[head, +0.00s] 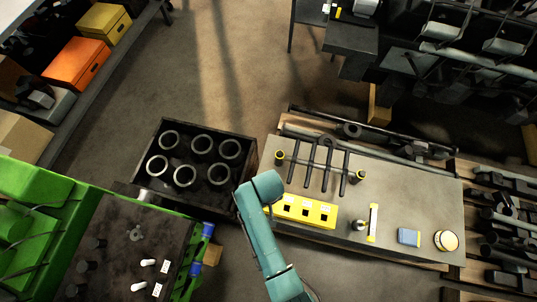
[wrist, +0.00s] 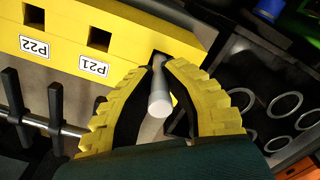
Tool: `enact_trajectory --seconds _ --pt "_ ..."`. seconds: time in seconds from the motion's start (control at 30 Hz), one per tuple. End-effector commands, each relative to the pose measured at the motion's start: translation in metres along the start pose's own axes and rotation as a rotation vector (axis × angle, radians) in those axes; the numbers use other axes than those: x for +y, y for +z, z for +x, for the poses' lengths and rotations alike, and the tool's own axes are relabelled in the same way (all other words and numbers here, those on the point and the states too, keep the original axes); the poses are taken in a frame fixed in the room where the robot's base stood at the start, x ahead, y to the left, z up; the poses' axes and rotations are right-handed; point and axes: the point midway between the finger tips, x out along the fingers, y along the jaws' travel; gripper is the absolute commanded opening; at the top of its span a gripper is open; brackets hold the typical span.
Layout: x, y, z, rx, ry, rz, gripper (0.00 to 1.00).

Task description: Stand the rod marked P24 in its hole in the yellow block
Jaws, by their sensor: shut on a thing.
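The yellow block (head: 308,212) lies on the grey bench, and its left end is partly covered by my arm in the head view. In the wrist view the block (wrist: 120,25) shows two empty square holes by the labels P22 (wrist: 34,47) and P21 (wrist: 94,66). My gripper (wrist: 162,78) is shut on a pale grey rod (wrist: 160,100) at the block's end beyond P21. The rod's far end meets a dark opening there; I cannot tell how deep it sits. No mark on the rod is readable. The head view hides the gripper and rod behind my arm.
A rack with several dark hanging rods (head: 318,167) stands behind the block. A dark crate of metal rings (head: 152,205) is left of the bench. A blue pad (head: 409,237) and a round tin (head: 446,241) lie at right.

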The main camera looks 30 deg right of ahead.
Motion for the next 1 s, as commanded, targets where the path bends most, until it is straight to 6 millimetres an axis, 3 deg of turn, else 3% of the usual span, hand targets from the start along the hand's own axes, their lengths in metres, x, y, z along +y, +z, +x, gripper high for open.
enact_trajectory --seconds 0.43,0.47,0.6,0.87,1.0 --pt "0.0 0.0 0.006 0.001 0.0 0.0 0.0" --pt "0.0 0.0 0.006 0.001 0.0 0.0 0.14" --pt "0.0 0.0 0.006 0.001 0.0 0.0 0.39" --pt "0.0 0.0 0.006 0.0 0.0 0.0 0.39" --pt "0.0 -0.001 -0.005 0.003 0.0 0.0 0.39"
